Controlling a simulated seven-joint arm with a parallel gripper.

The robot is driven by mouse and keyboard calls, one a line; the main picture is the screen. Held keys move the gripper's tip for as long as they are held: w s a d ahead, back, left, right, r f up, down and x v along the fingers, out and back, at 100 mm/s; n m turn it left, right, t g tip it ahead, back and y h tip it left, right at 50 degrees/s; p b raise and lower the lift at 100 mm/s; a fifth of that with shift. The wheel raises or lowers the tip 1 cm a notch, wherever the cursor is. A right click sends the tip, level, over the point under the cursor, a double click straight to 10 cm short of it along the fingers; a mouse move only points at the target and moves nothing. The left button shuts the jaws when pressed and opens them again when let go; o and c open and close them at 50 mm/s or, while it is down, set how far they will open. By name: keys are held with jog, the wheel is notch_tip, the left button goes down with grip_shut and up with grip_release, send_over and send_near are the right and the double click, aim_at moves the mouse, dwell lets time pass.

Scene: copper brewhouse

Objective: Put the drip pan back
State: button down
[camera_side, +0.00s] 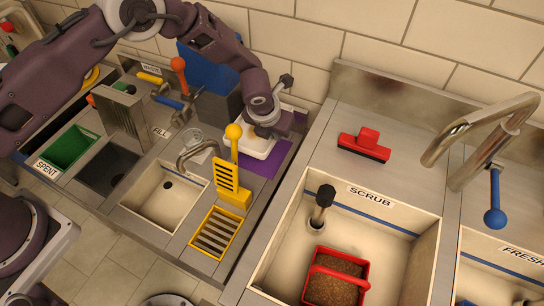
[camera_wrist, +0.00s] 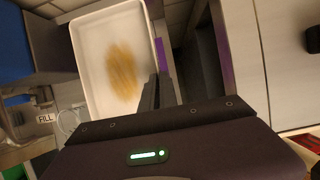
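The drip pan (camera_side: 257,146) is a white, shallow tray by the back of the left counter, at a purple patch (camera_side: 267,163). In the wrist view the drip pan (camera_wrist: 112,55) holds a brownish-yellow puddle or stain. My gripper (camera_side: 268,130) is over its right part, pointing down. In the wrist view my fingers (camera_wrist: 159,92) are close together at the pan's right wall and look shut on it. They hide part of that wall. I cannot tell whether the pan rests on the counter or is slightly raised.
A yellow slotted piece with a ball-topped handle (camera_side: 230,175) stands in front of the pan, near a curved tap (camera_side: 195,150) and small sink (camera_side: 165,195). A blue panel (camera_side: 208,68) stands behind. A red brush (camera_side: 364,145) lies on the right counter above the scrub sink (camera_side: 390,240).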

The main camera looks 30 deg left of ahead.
aim_at(270, 151)
notch_tip(270, 151, down, 12)
jog(key=shift+r, duration=0.25)
jog(key=c, duration=2)
grip_release()
jog(key=shift+f, duration=0.1)
jog(key=o, duration=0.4)
jog(key=shift+c, duration=0.2)
jog(key=v, duration=0.7)
jog(key=shift+r, duration=0.4)
